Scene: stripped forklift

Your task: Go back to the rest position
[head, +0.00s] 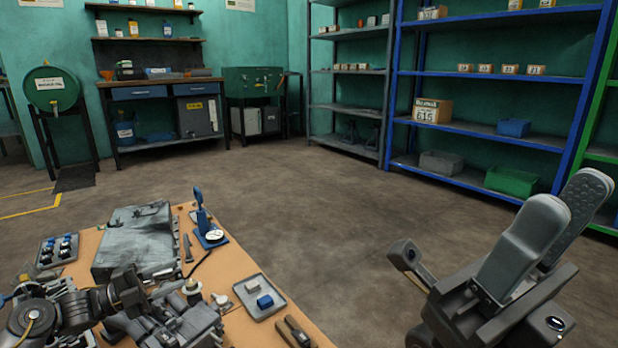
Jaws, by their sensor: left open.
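My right gripper (565,195) is at the right, large and close to the camera. Its two grey padded fingers point up, with a gap between them, and nothing is held. My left gripper (132,290) is at the lower left, low over the wooden workbench (283,335). It is open, and its dark fingers are hard to separate from the grey metal parts (195,325) behind and beside it. I cannot tell whether it touches them.
The bench also holds a grey metal block (135,242), a blue dial stand (202,222) and a tray (259,297) with small blocks. Blue shelving (480,131) stands at the back right. The floor (300,210) between is clear.

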